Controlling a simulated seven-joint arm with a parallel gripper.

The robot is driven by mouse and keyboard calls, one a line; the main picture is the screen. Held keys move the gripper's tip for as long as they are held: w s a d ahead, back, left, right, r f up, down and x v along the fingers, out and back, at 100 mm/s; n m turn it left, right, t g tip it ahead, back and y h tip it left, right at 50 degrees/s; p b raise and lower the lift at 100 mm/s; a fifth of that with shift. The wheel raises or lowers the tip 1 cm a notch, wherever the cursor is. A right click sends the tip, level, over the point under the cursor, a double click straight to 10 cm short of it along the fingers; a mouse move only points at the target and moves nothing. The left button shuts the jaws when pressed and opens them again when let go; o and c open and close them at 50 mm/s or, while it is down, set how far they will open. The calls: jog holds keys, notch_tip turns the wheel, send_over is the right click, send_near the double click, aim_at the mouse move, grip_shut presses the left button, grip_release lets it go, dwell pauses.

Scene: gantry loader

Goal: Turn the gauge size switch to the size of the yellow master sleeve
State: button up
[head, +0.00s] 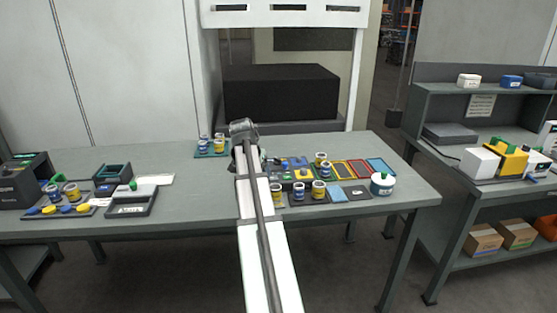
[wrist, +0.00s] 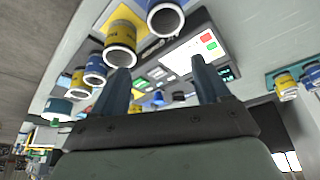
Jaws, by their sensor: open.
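My gripper (wrist: 163,82) is open, its two dark fingers spread with nothing between them, over a grey panel in the wrist view. The panel has a white plate (wrist: 194,54) with a red and a green button, and small green displays. A small dark knob-like part shows between the fingers; I cannot tell whether it is the size switch. A yellow sleeve (wrist: 122,40) and a blue sleeve (wrist: 166,18) stand beside the panel. Which yellow sleeve is the master is unclear. In the head view my arm hides the fingers and part of the panel.
More yellow and blue sleeves (head: 319,189) stand on the grey table (head: 220,205), some near my arm. A white round pot (head: 382,184) stands at the right. Trays and small parts fill the left end. A second bench (head: 440,165) stands at the right.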

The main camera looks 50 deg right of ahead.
aim_at(280, 160)
jog(key=shift+m+g, duration=0.3)
jog(key=shift+m, duration=0.5)
jog(key=s+d, duration=0.1)
jog(key=d, duration=0.1)
jog(key=s+d+r, duration=0.1)
jog(key=s+d, duration=0.1)
jog(key=d, duration=0.1)
jog(key=s+d, duration=0.2)
jog(key=d, duration=0.1)
jog(key=shift+s+r, duration=0.2)
jog(key=shift+s, duration=0.05)
jog(key=c, duration=0.5)
jog(key=shift+m, duration=0.5)
jog(key=d, duration=0.2)
jog(key=s+d+r, duration=0.1)
jog(key=d, duration=0.2)
jog(key=s+d+r, duration=0.1)
jog(key=d, duration=0.1)
jog(key=shift+d, duration=0.4)
jog(key=shift+c, duration=0.7)
jog(key=w+d+r+n+t+y, duration=0.45)
jog(key=w+n, duration=0.35)
jog(key=n, duration=0.8)
jog(key=shift+g+h, duration=0.25)
jog(key=shift+h, duration=0.2)
jog(key=x, duration=1.4)
jog(key=shift+s+d+f, duration=0.1)
jog(key=shift+s+d, duration=0.05)
jog(key=shift+d, duration=0.05)
grip_shut()
